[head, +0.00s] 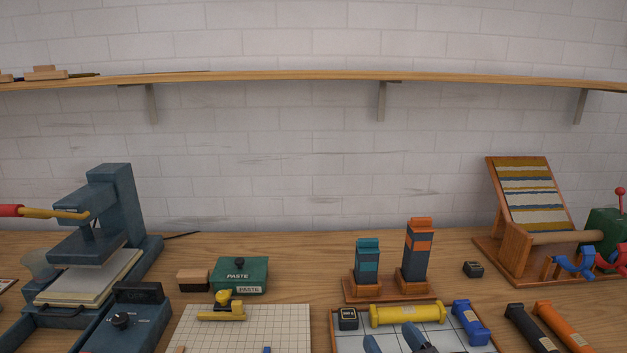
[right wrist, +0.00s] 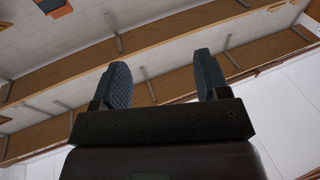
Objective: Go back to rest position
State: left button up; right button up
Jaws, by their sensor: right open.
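My right gripper (head: 394,343) shows at the bottom edge of the head view, in front of the tiled tray (head: 333,330). In the right wrist view its two dark fingers (right wrist: 162,82) stand apart with nothing between them, pointing up toward wooden shelves and a pale ceiling. A yellow skein (head: 408,314) and a blue skein (head: 470,323) lie on the tray. A teal-banded skein (head: 367,262) and an orange-banded skein (head: 417,250) stand upright in a wooden holder (head: 385,290). My left gripper is not in view.
A blue press (head: 110,210) stands at the left. A green paste box (head: 240,275) and a gridded mat (head: 270,325) are near the middle. Dark (head: 530,328) and orange (head: 563,327) skeins lie at the right, before a wooden loom stand (head: 510,250). A shelf (head: 300,74) crosses the wall.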

jog(key=s+d+f+m+g+h, duration=0.1)
jog(key=s+d+f+h, duration=0.1)
jog(key=s+d+f+m+g+h, duration=0.1)
jog(key=d+f+h, duration=0.1)
jog(key=d, duration=0.1)
jog(key=s+d+f+m+g+h, duration=0.2)
jog(key=d+f+h, duration=0.1)
jog(key=shift+s+d+f, duration=0.1)
jog(key=shift+s+d, duration=0.15)
jog(key=shift+s, duration=0.05)
jog(key=s+d+f+g, duration=0.2)
jog(key=s+f+g, duration=0.15)
jog(key=s, duration=0.45)
jog(key=s+d+f+g, duration=0.2)
jog(key=s+g, duration=0.3)
jog(key=s, duration=0.3)
jog(key=s+d+f+g, duration=0.2)
jog(key=s+f+g, duration=0.15)
jog(key=s, duration=0.45)
jog(key=w+f+n+t, duration=0.1)
jog(key=w+f+t, duration=0.7)
jog(key=f, duration=0.1)
jog(key=shift+w, duration=0.35)
